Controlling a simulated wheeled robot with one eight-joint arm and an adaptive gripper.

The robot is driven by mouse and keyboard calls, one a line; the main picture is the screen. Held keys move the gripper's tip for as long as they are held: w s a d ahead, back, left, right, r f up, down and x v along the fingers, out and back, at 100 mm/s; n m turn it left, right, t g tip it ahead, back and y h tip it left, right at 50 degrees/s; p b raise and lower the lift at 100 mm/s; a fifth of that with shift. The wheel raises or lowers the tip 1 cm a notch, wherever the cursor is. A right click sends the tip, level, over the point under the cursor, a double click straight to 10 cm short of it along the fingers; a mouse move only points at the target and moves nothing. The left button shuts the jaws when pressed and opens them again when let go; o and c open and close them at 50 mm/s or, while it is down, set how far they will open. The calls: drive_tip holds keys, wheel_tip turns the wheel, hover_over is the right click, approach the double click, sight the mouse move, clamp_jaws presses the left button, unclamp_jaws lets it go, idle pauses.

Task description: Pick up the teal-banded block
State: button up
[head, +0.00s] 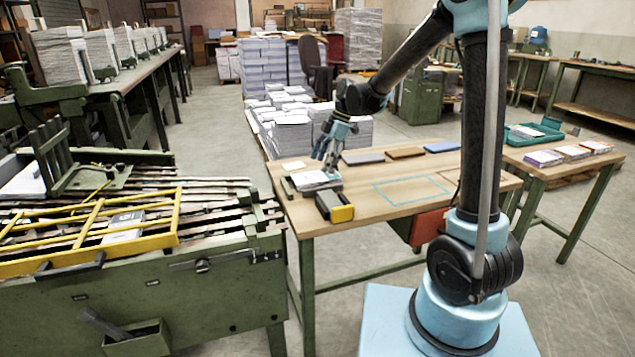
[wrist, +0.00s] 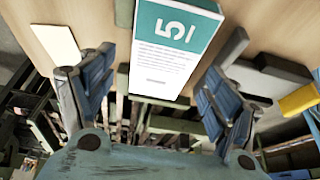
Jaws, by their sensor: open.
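The teal-banded block (head: 312,178) sits near the left end of the wooden table, under my gripper. In the wrist view the block (wrist: 165,60) is white with printed text, and a teal band with a large 5 crosses its upper end. My gripper (head: 328,158) points down over the block. In the wrist view my gripper (wrist: 155,95) is open, with one blue finger on each side of the block and visible space between. I cannot tell how far the fingertips are above it. In the head view the fingers partly hide the block.
A black and yellow tool (head: 335,207) lies close in front. Grey, brown and blue flat pieces (head: 405,153) lie along the table's back edge. A teal outline (head: 412,190) marks bare tabletop. A green machine with a yellow frame (head: 90,235) stands left.

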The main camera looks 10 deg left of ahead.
sight(317, 175)
drive_tip(key=shift+x, duration=2.75)
drive_tip(key=shift+s+r, duration=0.1)
drive_tip(key=shift+s, duration=0.1)
drive_tip(key=c, duration=1.1)
